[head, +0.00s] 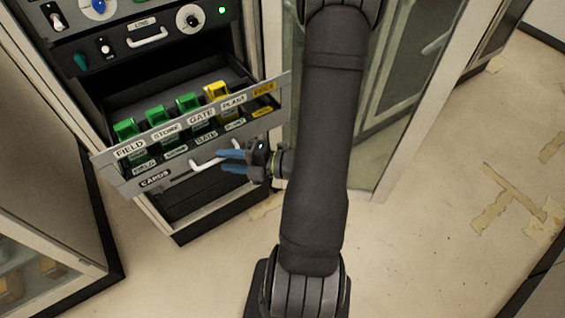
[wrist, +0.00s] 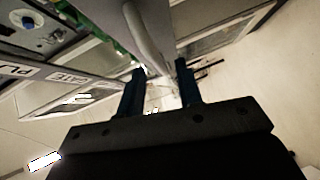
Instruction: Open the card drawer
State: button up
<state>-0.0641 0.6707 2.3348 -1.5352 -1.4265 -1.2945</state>
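The card drawer (head: 157,180), labelled CARDS, is pulled out of the cabinet. Inside stand green cards (head: 160,116) and a yellow card (head: 216,91), behind labels FIELD, STORE, GATE and PLANT. Its pale handle (head: 205,163) is on the drawer front. My gripper (head: 221,161) is at the right part of this handle, with its blue fingers apart. In the wrist view the handle (wrist: 143,38) reaches down toward the gap between the fingers of my gripper (wrist: 160,72), nearer the left finger. I cannot tell whether they touch it.
Above the drawer is a dark panel (head: 123,52) with switches, a knob and another handle (head: 147,38). A glass-fronted cabinet (head: 40,262) stands at the lower left, and glass doors (head: 395,70) are to the right. The floor (head: 450,220) at the right is clear, with tape marks.

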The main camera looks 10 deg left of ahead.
aim_at(217, 159)
jog(key=d+r, duration=0.2)
jog(key=d, duration=1.1)
jog(key=shift+d, duration=0.35)
jog(key=shift+a, duration=0.15)
jog(key=a+f, duration=0.2)
jog(key=a, duration=1.1)
jog(key=shift+a, duration=0.25)
dwell(0.5)
jog(key=d+r, duration=0.2)
jog(key=d, duration=1.2)
jog(key=a, duration=0.5)
jog(key=a+f, duration=0.1)
jog(key=a, duration=0.5)
jog(key=a+f, duration=0.1)
jog(key=a, duration=0.5)
jog(key=shift+a+f, duration=0.1)
jog(key=shift+f, duration=0.15)
jog(key=shift+a, duration=0.25)
